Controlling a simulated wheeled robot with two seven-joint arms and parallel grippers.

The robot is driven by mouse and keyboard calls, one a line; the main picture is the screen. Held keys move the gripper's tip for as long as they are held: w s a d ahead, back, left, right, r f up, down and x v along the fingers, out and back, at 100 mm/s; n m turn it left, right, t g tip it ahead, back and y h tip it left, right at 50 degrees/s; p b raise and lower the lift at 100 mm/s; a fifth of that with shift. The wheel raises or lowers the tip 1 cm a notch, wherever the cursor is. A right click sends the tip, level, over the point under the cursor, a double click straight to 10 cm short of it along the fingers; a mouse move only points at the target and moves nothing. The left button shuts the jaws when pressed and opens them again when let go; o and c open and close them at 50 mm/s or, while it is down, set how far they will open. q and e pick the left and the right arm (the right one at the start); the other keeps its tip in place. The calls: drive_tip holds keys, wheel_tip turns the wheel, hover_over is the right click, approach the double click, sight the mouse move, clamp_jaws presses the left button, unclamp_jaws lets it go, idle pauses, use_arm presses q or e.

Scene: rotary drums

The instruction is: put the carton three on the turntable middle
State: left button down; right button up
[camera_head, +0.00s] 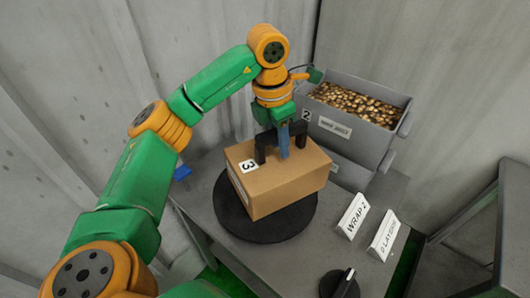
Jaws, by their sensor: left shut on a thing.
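Carton three (270,193), a brown box with a "3" label on its top left edge, is over the round black turntable (280,228). It looks level and roughly central, turned at an angle. I cannot tell whether its underside touches the disc. My left gripper (281,155) comes down from above onto the carton's top and is shut on it. The carton hides the middle of the turntable. My right gripper is not in view.
A grey bin (350,112) full of small brown pieces stands behind the turntable, close to my left gripper. Signs reading "WRAP" (353,215) and "LAYERS" (384,236) and a black knob (340,284) are at the table's right front. A dark frame (500,220) stands right.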

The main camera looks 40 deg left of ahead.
sight(267, 157)
use_arm(q)
drive_tip(key=a+f, duration=0.3)
drive_tip(key=shift+w+a+f+p, duration=0.2)
drive_tip(key=shift+w+f+p, duration=0.05)
drive_tip(key=shift+f+p, duration=0.05)
wheel_tip(267, 157, down, 3)
drive_tip(key=shift+a+f+p, duration=0.1)
drive_tip(key=shift+f+p, duration=0.1)
drive_tip(key=shift+p, duration=0.55)
drive_tip(key=shift+f, duration=0.2)
drive_tip(key=c, duration=0.6)
unclamp_jaws()
drive_tip(key=shift+s, duration=0.1)
drive_tip(key=shift+r, duration=0.2)
drive_tip(key=r, duration=0.4)
drive_tip(key=s+r, duration=0.1)
drive_tip(key=r, duration=0.3)
drive_tip(key=r+b, duration=0.1)
drive_tip(key=r, duration=0.2)
drive_tip(key=shift+s+a+r, duration=0.25)
drive_tip(key=shift+a+r, duration=0.1)
drive_tip(key=shift+r, duration=0.05)
